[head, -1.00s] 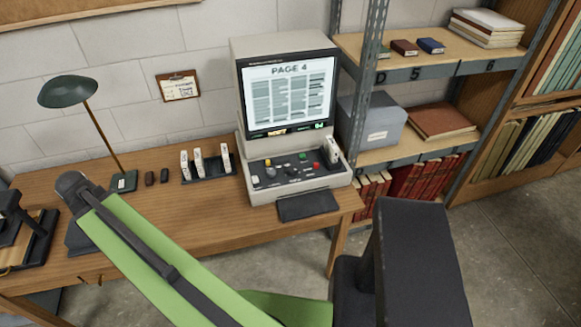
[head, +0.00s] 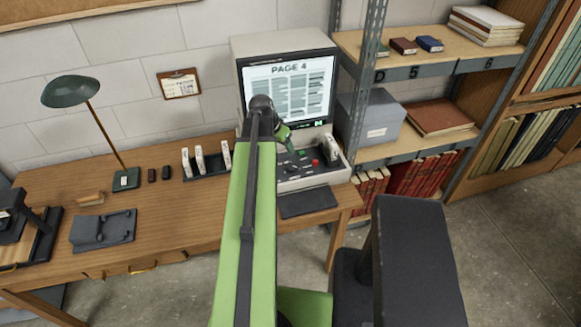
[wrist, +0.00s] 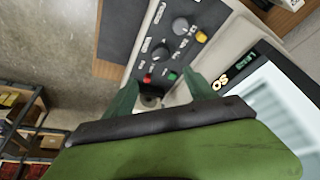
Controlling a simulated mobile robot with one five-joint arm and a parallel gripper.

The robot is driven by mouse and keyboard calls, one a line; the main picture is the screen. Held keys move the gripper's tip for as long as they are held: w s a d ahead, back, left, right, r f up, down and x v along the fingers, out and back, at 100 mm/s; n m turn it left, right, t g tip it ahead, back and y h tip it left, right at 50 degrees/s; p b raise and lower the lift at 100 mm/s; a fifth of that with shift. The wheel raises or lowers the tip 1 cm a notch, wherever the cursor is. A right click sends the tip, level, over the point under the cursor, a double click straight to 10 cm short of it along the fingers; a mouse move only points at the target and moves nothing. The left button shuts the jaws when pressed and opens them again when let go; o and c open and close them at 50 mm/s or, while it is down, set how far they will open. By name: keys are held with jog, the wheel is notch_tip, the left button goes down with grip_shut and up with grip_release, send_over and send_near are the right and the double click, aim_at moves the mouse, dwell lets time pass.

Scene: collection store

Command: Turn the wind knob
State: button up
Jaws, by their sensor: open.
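The microfilm reader (head: 322,50) stands on the desk, its lit screen showing "PAGE 4". Its control panel (head: 328,178) is partly hidden by my arm in the head view. The wrist view shows a large grey knob (wrist: 181,25), a second dark knob (wrist: 160,51), a yellow button (wrist: 202,36), a red button (wrist: 148,78) and a green button (wrist: 172,76). The labels are too small to read, so I cannot tell which knob is the wind knob. My gripper (wrist: 162,92) is open and empty over the panel, its fingers on either side of the red and green buttons.
A rack with several white boxes (head: 207,163) stands left of the reader. A desk lamp (head: 70,91) and a dark grey device (head: 103,230) are further left. A metal shelf (head: 400,153) with books and a grey box (head: 371,118) stands close on the right.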

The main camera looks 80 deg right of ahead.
aim_at(292, 166)
jog(key=b+x, duration=1.5)
jog(key=x, duration=0.2)
jog(key=shift+r, duration=0.1)
jog(key=c, duration=1.4)
jog(key=shift+s+a+n+t, duration=0.15)
jog(key=shift+n+t, duration=0.25)
jog(key=shift+n, duration=0.9)
jog(key=o, duration=1.4)
jog(key=shift+c, duration=0.2)
jog(key=shift+o, duration=0.2)
